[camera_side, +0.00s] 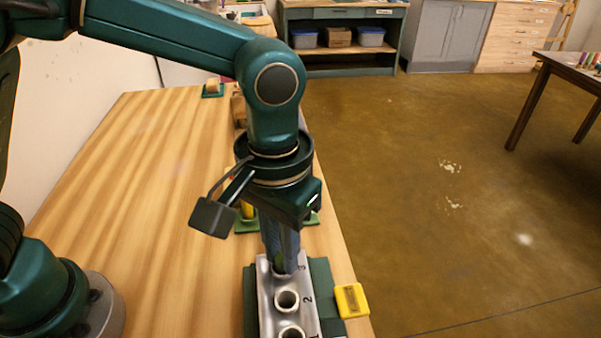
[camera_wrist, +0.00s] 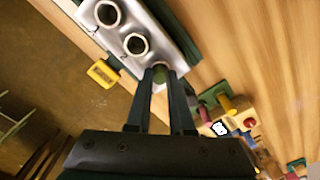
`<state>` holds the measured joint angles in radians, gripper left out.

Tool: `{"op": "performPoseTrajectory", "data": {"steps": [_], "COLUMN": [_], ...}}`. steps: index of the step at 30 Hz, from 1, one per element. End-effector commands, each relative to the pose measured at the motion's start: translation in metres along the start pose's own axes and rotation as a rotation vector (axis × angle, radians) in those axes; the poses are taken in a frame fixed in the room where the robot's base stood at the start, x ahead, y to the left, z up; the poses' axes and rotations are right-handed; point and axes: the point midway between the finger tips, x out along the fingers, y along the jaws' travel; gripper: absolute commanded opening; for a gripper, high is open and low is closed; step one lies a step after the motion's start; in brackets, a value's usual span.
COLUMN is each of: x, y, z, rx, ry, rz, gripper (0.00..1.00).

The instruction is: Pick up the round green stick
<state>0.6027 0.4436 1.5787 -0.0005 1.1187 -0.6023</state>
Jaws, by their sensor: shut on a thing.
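The round green stick (camera_wrist: 160,74) shows as a small green patch between my fingertips in the wrist view, at the third hole of a silver metal rack (camera_wrist: 110,45). My gripper (camera_wrist: 161,76) is shut on it, pointing down. In the side view my gripper (camera_side: 284,262) is at the far end of the rack (camera_side: 268,308), by the mark 3. My fingers hide most of the stick there, and I cannot tell how deep it sits in the hole. The nearer holes, one marked 2, look empty.
A yellow block (camera_side: 351,300) is to the right of the rack, near the table's edge. Behind my gripper stands a yellow piece (camera_side: 247,210) on a green base, with more small coloured objects beyond. The wooden table (camera_side: 150,190) is clear on the left.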

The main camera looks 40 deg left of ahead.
Motion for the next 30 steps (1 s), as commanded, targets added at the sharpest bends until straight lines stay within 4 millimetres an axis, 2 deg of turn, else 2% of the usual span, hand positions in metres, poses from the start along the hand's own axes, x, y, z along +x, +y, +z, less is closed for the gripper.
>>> {"op": "performPoseTrajectory", "data": {"steps": [5, 13, 24, 30], "x": [-0.007, -0.043, -0.086, -0.103], "y": [0.000, 0.001, -0.075, -0.103], "z": [0.000, -0.001, -0.015, -0.021], "rx": [0.000, 0.000, -0.010, -0.005], "ry": [0.002, 0.005, 0.005, 0.002], "rz": [0.001, 0.003, 0.001, 0.000], "gripper": [0.00, 0.00, 0.00, 0.00]}}
